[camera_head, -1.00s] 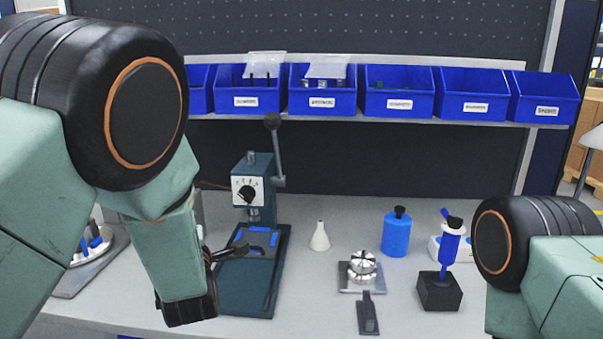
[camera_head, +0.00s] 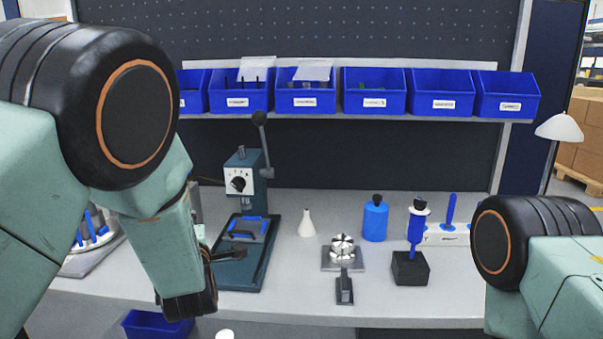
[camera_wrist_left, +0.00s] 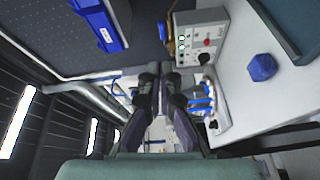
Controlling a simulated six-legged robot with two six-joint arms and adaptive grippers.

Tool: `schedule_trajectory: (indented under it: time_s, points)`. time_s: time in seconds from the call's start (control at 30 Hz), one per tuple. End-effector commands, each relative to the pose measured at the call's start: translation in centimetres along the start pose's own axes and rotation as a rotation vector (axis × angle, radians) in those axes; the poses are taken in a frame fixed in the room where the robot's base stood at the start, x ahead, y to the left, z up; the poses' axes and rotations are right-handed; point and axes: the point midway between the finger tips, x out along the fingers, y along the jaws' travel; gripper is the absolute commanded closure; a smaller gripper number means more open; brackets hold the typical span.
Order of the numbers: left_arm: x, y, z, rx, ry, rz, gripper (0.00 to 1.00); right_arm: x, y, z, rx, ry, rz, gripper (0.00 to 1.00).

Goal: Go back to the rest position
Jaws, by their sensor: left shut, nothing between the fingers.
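My left arm comes in from the left in the head view, and its forearm hangs down in front of the bench. My left gripper (camera_head: 230,254) is partly hidden by that forearm; its dark fingers overlap the press base in the picture. In the left wrist view the gripper (camera_wrist_left: 159,95) shows its two fingers together with nothing between them. My right arm shows only as a dark joint and a green link at the right edge of the head view. Its gripper is out of view.
A grey workbench (camera_head: 455,305) bears a lever press (camera_head: 245,180), a white bottle (camera_head: 306,225), a blue canister (camera_head: 375,221), a metal chuck fixture (camera_head: 342,250) and a blue tool in a black block (camera_head: 410,268). Blue bins (camera_head: 374,101) line the shelf. A blue bin (camera_head: 150,326) sits below the bench.

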Motion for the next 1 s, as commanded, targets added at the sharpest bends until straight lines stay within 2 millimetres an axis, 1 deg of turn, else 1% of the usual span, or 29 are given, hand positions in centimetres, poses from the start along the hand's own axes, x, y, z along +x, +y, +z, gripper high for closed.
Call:
schedule_trajectory:
  time_s: [0.13,0.23,0.33,0.43,0.47,0.5,0.57,0.6,0.67,0.7,0.77,0.8,0.87,0.9,0.97,1.0]
  points:
    - [-0.2,-1.2,0.4,0.158,-0.031,-0.042,1.0,0.0,0.0,0.0,-0.001,0.0,0.0,0.6]
    - [-0.7,-2.5,0.7,0.291,-0.069,-0.083,1.0,0.0,0.0,0.0,-0.001,0.001,0.0,0.6]
    - [-1.7,-4.6,0.8,0.455,-0.123,-0.138,1.0,0.0,0.0,0.0,-0.001,0.001,0.0,0.6]
    - [-3.7,-8.5,0.4,0.668,-0.213,-0.227,1.0,0.1,0.0,0.0,-0.001,0.001,0.0,0.6]
    - [-4.7,-10.3,0.2,0.744,-0.255,-0.266,1.0,0.2,0.0,0.0,-0.001,0.001,0.0,0.6]
    - [-6.0,-12.5,-0.1,0.841,-0.312,-0.309,1.0,0.3,0.0,0.0,0.0,0.001,0.0,0.6]
    - [-8.3,-15.8,-0.7,0.973,-0.405,-0.375,1.0,0.4,0.0,0.0,0.0,0.0,0.0,0.6]
    - [-9.9,-17.9,-1.1,1.049,-0.469,-0.414,1.0,0.5,0.0,0.0,0.0,0.0,0.0,0.6]
    - [-12.5,-20.9,-1.8,1.153,-0.57,-0.469,1.0,0.6,0.0,0.0,0.0,0.0,0.0,0.6]
    - [-14.3,-22.7,-2.2,1.212,-0.638,-0.502,1.0,0.7,0.0,0.0,0.0,0.0,0.0,0.6]
    - [-17.2,-25.3,-3.0,1.291,-0.745,-0.549,1.0,0.8,0.0,0.0,-0.001,0.0,0.0,0.6]
    - [-19.3,-26.9,-3.6,1.335,-0.818,-0.578,1.0,0.9,0.0,0.0,-0.001,0.0,0.0,0.6]
    - [-22.5,-29.2,-4.4,1.389,-0.929,-0.62,1.0,1.1,0.0,0.0,-0.001,0.001,0.0,0.6]
    - [-24.7,-30.5,-5.0,1.417,-1.005,-0.645,1.0,1.2,0.0,0.0,-0.001,0.001,0.0,0.6]
    - [-28.1,-32.3,-5.9,1.442,-1.114,-0.685,1.0,1.3,0.0,0.0,-0.001,0.001,0.0,0.6]
    - [-30.4,-33.4,-6.5,1.453,-1.187,-0.709,1.0,1.4,0.0,0.0,-0.001,0.001,0.0,0.6]
